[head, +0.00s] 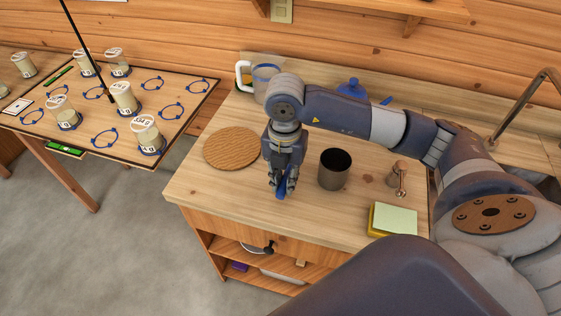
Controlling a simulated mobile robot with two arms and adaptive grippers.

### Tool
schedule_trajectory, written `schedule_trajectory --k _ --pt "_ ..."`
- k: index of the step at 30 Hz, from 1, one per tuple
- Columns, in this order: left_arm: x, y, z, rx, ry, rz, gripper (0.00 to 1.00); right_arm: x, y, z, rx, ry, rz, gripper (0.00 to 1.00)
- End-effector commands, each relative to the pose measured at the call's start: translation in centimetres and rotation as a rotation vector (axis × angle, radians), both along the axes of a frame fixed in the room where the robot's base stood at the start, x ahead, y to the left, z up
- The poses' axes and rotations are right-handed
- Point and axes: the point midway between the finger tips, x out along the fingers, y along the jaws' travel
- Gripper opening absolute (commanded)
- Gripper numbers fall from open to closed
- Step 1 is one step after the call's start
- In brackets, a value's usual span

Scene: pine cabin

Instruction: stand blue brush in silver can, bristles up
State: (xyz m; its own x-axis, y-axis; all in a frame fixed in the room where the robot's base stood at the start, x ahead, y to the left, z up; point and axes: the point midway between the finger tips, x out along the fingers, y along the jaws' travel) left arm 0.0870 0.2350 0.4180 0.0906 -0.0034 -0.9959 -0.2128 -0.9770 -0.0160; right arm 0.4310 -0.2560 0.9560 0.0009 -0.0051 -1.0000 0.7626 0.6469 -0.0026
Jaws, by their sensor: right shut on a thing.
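The silver can (325,178) is a grey metal cylinder with a dark open top, standing upright on the wooden counter. My right gripper (283,187) points down at the counter, left of the can and apart from it. It is shut on the blue brush (281,194), of which only a small blue part shows between and below the fingers. The rest of the brush is hidden, so I cannot tell which end is up or whether it touches the counter. My left gripper is out of view.
A glass jug (262,80) and a blue-lidded item (352,89) stand behind. A table with jars (190,110) is left.

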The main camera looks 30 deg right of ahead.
Motion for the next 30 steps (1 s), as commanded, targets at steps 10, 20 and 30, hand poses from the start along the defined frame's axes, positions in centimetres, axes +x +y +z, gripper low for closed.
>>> schedule_trajectory --k 10,20,30 --pt "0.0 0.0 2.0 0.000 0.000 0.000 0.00 5.8 -2.6 -0.4 0.001 0.000 0.001 0.00" --pt "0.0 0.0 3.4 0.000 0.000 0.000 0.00 6.3 -2.9 -2.9 0.001 0.005 0.003 0.00" --pt "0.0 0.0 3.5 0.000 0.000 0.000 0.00 6.4 -2.9 -4.2 0.001 -0.001 0.004 0.00"
